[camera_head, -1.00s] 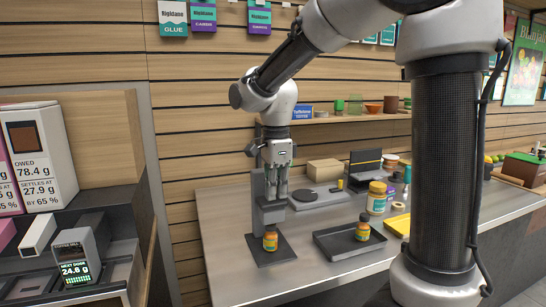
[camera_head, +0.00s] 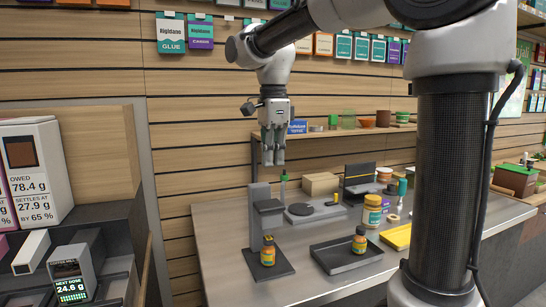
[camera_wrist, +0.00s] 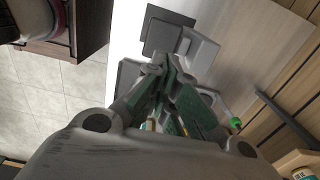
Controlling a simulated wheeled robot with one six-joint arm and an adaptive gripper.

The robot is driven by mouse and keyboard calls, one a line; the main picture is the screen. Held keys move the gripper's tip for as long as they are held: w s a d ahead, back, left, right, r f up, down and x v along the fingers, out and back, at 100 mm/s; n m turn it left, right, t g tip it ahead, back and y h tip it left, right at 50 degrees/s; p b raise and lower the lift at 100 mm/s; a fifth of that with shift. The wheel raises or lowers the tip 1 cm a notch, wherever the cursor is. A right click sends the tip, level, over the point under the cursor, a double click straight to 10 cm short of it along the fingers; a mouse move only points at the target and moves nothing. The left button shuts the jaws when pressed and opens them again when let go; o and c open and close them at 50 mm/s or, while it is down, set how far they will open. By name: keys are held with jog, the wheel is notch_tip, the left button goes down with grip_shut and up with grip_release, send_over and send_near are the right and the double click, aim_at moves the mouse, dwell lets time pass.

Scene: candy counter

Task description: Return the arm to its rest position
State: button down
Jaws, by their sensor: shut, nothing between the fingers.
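My gripper (camera_head: 273,160) hangs fingers-down in the air above the back of the counter, in front of the slatted wall. Its fingers are together with nothing between them. It also shows in the wrist view (camera_wrist: 168,62), where the closed fingers point toward the counter. My arm reaches to it from the upper right in the head view. Below the gripper stands a dark grey stand (camera_head: 267,206) with a small amber jar (camera_head: 269,250) on its base. The gripper is clear of both.
A dark tray (camera_head: 330,262) holds another amber jar (camera_head: 359,241). A shelf (camera_head: 340,131) with small pots runs along the wall behind. A dosing display (camera_head: 72,282) stands at left.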

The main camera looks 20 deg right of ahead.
dwell(0.6)
jog(key=f+n, duration=0.1)
jog(key=n, duration=0.2)
jog(key=s+f+n, duration=0.1)
jog(key=f+n, duration=0.1)
jog(key=n, duration=0.2)
jog(key=d+f+n, duration=0.1)
jog(key=n, duration=0.2)
jog(key=shift+s+f+n+t, duration=0.2)
jog(key=shift+s+n+t, duration=0.1)
jog(key=shift+t, duration=0.1)
jog(key=s+d+f+n+t, duration=0.1)
jog(key=s+d+f+n, duration=0.1)
jog(key=s+d, duration=0.3)
jog(key=s+d+f+n+t, duration=0.2)
jog(key=s+d+n, duration=0.3)
jog(key=s, duration=0.8)
jog(key=shift+s+d+f+t, duration=0.2)
jog(key=shift+s+f+t, duration=0.1)
jog(key=shift+f, duration=0.2)
